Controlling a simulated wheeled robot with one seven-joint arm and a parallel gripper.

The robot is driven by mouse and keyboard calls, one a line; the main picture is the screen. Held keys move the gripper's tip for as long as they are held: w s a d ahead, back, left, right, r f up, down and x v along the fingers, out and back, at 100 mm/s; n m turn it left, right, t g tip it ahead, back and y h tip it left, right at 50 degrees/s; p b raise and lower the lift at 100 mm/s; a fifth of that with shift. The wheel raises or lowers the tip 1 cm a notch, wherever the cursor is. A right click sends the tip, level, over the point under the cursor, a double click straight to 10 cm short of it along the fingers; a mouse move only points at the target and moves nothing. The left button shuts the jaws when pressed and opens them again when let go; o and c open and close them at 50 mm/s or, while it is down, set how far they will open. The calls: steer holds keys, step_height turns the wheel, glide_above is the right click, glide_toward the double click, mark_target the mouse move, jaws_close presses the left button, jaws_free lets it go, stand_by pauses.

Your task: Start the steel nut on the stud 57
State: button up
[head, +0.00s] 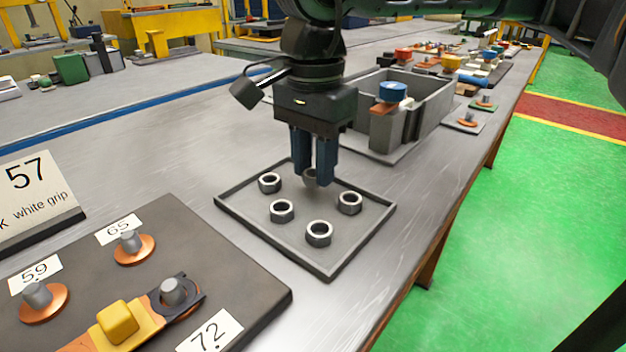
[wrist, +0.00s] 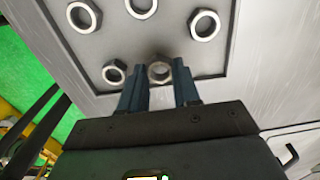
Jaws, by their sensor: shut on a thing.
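My gripper (head: 315,178) is shut on a steel nut (head: 311,177) over the far part of a grey tray (head: 330,271). The held nut also shows between the fingertips in the wrist view (wrist: 159,71). I cannot tell whether it touches the tray floor. Several other steel nuts (head: 319,233) lie flat in the tray. A dark board (head: 235,277) at lower left carries grey studs on copper washers, with labels reading 59, 65 and 72. The stud by 72 (head: 173,291) has a yellow-handled dark piece around it. A card (head: 35,200) reads 57 and "white grip"; no stud labelled 57 is visible.
Small parts (head: 467,120) line the bench further back. The bench's right edge drops to a green floor. Bare bench lies left of the tray.

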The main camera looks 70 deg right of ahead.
step_height(320, 180, up, 8)
steer(key=p, duration=0.3)
steer(key=shift+f+p, duration=0.2)
steer(key=shift+p, duration=0.1)
stand_by(0.4)
